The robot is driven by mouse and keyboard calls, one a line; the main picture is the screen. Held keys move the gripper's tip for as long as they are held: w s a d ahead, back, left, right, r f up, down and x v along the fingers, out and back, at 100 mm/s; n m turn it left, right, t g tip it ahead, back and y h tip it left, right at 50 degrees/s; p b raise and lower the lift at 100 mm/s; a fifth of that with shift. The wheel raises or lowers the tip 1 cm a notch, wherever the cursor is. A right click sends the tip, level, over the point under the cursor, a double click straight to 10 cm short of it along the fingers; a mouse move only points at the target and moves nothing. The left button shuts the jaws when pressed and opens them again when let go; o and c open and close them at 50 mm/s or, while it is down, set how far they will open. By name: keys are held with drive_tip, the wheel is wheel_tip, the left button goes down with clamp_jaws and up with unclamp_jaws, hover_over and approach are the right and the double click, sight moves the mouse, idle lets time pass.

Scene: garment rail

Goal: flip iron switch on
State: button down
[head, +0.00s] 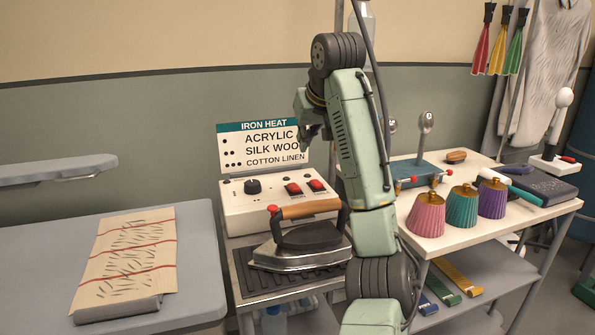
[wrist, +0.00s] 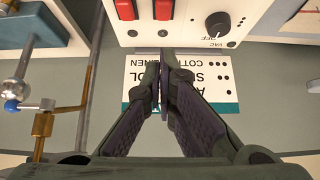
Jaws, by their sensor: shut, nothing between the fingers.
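The control box (head: 275,205) is white, with a black knob (head: 253,187) and two red rocker switches, a left one (head: 293,189) and a right one (head: 317,186). Their labels are too small to read surely. In the wrist view the box is upside down, with the switches (wrist: 125,9) (wrist: 164,9) cut by the top edge. My gripper (wrist: 163,55) is shut and empty, its tips close to the box's back edge, in line with the switch nearer the knob. In the head view my gripper (head: 306,122) is partly hidden by my arm, above the box. Contact does not show.
An iron (head: 300,245) with a wooden handle stands on a dark ribbed rest in front of the box. The heat sign (head: 262,146) rises behind it. A pressing board (head: 190,260) with cloth is left; a cart (head: 445,240) with coloured cones is right.

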drive_tip(key=shift+s, duration=0.15)
drive_tip(key=p, duration=0.3)
hover_over(294, 184)
drive_tip(key=s, duration=0.3)
drive_tip(key=f, duration=0.5)
drive_tip(key=d+f, duration=0.1)
drive_tip(key=f, duration=0.1)
drive_tip(key=shift+f, duration=0.35)
wheel_tip(294, 184, down, 3)
drive_tip(key=shift+s+r+p, duration=0.1)
drive_tip(key=shift+r+p, duration=0.1)
drive_tip(key=shift+p, duration=0.15)
drive_tip(key=shift+s+f, duration=0.1)
drive_tip(key=shift+f, duration=0.7)
